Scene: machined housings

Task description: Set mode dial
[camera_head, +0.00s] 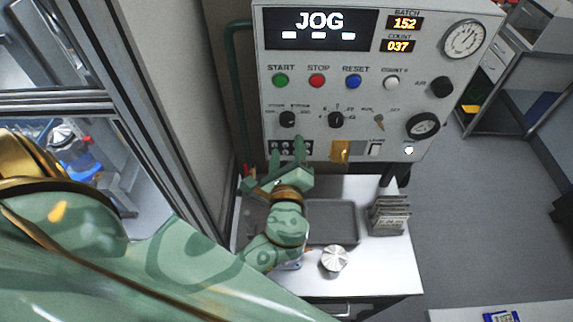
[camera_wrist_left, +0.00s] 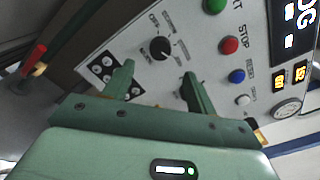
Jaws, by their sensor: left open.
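The light grey control panel (camera_head: 350,90) has a display (camera_head: 320,29) reading JOG. A black dial (camera_head: 288,119) sits at its lower left, below the green START button. A second black dial (camera_head: 336,119) is to its right. The labels around both are too small to read surely, so I cannot tell which is the mode dial. My left gripper (camera_head: 286,145) is open and empty, just below the left dial. In the left wrist view, that dial (camera_wrist_left: 160,49) lies beyond the open fingertips (camera_wrist_left: 159,70), apparently untouched. My right gripper is not in view.
Red STOP (camera_head: 317,81) and blue RESET (camera_head: 354,82) buttons are above the dials. A small key switch (camera_head: 379,122) is at the right. Below the panel, a white bench holds a grey tray (camera_head: 340,238), a round metal part (camera_head: 334,260) and a rack (camera_head: 389,214).

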